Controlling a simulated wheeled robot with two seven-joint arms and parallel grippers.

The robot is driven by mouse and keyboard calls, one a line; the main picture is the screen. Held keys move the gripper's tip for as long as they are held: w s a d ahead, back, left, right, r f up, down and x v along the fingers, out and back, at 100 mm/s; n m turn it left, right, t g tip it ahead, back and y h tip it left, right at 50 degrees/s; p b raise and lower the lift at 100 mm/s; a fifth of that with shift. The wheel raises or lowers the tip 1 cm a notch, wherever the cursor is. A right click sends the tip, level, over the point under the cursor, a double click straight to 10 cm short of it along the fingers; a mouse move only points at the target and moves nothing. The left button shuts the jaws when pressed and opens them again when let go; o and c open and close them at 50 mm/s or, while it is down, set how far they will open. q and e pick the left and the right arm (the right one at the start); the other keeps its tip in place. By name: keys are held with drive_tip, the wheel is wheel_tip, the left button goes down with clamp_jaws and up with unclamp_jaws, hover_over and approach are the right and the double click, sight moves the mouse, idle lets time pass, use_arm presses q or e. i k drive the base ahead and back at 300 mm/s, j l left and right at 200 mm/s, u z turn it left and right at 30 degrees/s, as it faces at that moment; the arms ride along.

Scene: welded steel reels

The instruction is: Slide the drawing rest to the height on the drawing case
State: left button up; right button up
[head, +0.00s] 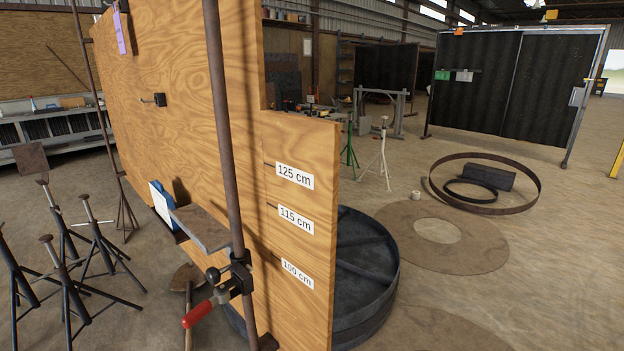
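The drawing case is a tall plywood panel (180,100) with a lower stepped part on its right. That part carries the labels 125 cm (294,176), 115 cm (295,220) and 100 cm (297,274), each beside a short dark mark. The drawing rest appears to be the grey flat plate (203,230) on a rusty upright post (222,130). A dark clamp (236,275) with a red handle (198,314) sits on the post below the plate. In the picture the clamp is near the 100 cm label's height; the exact level cannot be told. Neither gripper is in view.
Several dark tripod stands (70,275) crowd the left floor. A blue and white item (162,205) is behind the plate. A large dark steel reel (365,275) lies behind the panel. Open floor extends right, with a flat ring (475,250) and a rusty hoop (535,190).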

sight(209, 233)
drive_tip(key=j+u, duration=0.15)
drive_tip(key=j, duration=2.7)
drive_tip(key=i, duration=0.1)
